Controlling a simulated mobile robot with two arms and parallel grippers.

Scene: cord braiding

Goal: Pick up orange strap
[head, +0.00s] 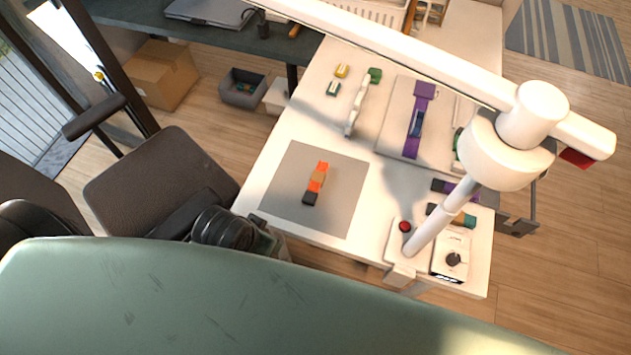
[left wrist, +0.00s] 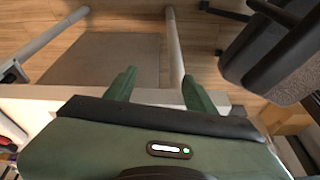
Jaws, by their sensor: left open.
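The orange strap (head: 321,169) lies on the grey mat (head: 345,205) on the white table in the head view. The strap does not show in that view. My right gripper is in neither view.
A white jointed lamp arm (head: 440,235) hangs over the table's right side. A purple strap (head: 415,130) lies on a board behind the mat. A red button (head: 405,226) sits front right. A dark chair (head: 150,185) stands left. The mat around the strap is clear.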

